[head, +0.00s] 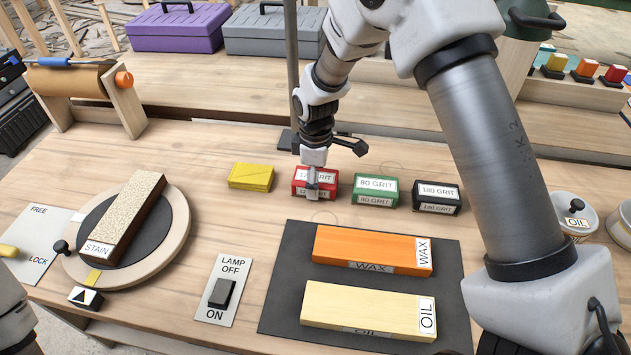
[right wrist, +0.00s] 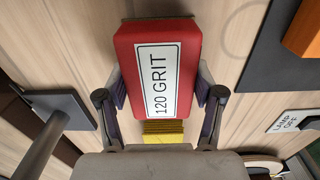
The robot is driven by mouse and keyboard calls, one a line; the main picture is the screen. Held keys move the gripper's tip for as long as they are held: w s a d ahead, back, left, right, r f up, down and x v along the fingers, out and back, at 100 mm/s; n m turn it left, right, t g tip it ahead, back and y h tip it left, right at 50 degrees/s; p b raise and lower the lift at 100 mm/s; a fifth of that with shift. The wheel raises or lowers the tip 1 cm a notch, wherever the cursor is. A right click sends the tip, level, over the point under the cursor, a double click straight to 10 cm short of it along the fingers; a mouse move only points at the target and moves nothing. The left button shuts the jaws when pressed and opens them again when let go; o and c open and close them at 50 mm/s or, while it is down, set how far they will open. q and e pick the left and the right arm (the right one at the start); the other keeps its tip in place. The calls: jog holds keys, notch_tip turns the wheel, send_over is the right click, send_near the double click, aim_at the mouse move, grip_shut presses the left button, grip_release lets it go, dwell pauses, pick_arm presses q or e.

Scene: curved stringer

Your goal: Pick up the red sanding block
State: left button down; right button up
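The red sanding block (head: 299,190), labelled 120 GRIT, stands on the workbench in a row of blocks. My right gripper (head: 313,188) is down over it, and a finger covers part of its front. In the right wrist view, the red block (right wrist: 185,40) lies between the two purple-padded fingers of my right gripper (right wrist: 161,88). The pads sit close along both its long sides. I cannot tell whether they press on it. The block appears to rest on the bench. My left gripper is not in view.
A yellow block (head: 250,177) stands to the left of the red one. Green (head: 375,190) and black (head: 436,198) grit blocks stand to its right. A dark mat (head: 290,260) with wax and oil blocks lies in front. A metal post (head: 291,70) rises behind.

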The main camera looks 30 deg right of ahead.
notch_tip(320, 180, up, 10)
jog(key=shift+f, duration=0.1)
dwell(0.4)
jog(key=o, duration=0.4)
jog(key=shift+c, duration=0.2)
